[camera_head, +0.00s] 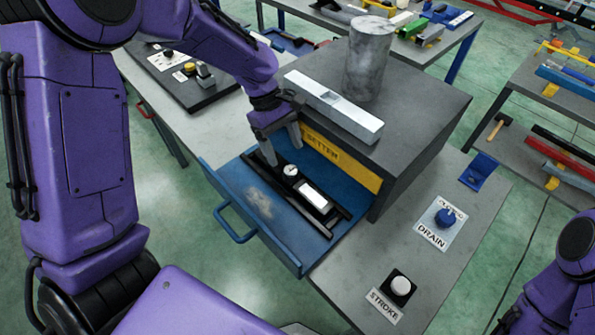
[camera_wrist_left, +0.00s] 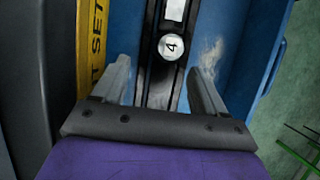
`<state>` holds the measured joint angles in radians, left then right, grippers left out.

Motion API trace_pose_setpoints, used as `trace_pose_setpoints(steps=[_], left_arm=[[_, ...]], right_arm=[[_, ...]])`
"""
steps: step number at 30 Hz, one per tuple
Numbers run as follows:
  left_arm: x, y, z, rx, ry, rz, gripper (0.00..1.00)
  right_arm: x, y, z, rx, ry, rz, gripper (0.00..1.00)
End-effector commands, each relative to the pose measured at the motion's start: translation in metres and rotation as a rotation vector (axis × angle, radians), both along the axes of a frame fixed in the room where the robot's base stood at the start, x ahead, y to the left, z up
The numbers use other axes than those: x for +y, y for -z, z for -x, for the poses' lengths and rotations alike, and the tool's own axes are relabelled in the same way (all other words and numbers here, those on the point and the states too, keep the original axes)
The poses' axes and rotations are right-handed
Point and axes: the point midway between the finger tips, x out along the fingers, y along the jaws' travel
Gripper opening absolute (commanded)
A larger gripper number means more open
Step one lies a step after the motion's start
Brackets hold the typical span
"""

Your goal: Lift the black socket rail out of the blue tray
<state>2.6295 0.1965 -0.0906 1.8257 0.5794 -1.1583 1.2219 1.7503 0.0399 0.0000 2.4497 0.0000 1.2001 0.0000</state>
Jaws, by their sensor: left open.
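The black socket rail (camera_head: 300,183) lies in the blue tray (camera_head: 232,188), which sticks out of a dark grey box like a drawer. A white round piece (camera_head: 291,171) and a white rectangular piece (camera_head: 314,198) sit on the rail. In the left wrist view the round piece (camera_wrist_left: 171,47) bears a 4. My left gripper (camera_head: 283,154) is open over the rail's far end. In the left wrist view my left gripper's fingers (camera_wrist_left: 157,75) stand on either side of the rail (camera_wrist_left: 162,82), with visible gaps. My right gripper is outside the head view.
The grey box (camera_head: 415,125) rises right behind the tray, with a yellow label strip (camera_head: 345,163). A metal cylinder (camera_head: 368,58) and a pale bar (camera_head: 335,105) stand on top. A blue DRAIN knob (camera_head: 445,217) and a white STROKE button (camera_head: 401,285) sit to the right.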

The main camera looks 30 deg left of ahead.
Motion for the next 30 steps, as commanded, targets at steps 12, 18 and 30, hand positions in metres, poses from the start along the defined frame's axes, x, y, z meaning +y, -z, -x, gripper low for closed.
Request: trace_pose_setpoints(steps=[12,18,30], left_arm=[[-0.024,0.06,0.009,0.009,0.003,-0.001,0.72],[-0.028,0.069,0.009,0.004,0.004,0.0,0.72],[-0.028,0.068,0.009,0.003,0.003,0.0,0.0]], right_arm=[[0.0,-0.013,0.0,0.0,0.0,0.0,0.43],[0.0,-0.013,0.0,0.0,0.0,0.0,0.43],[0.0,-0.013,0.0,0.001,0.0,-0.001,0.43]])
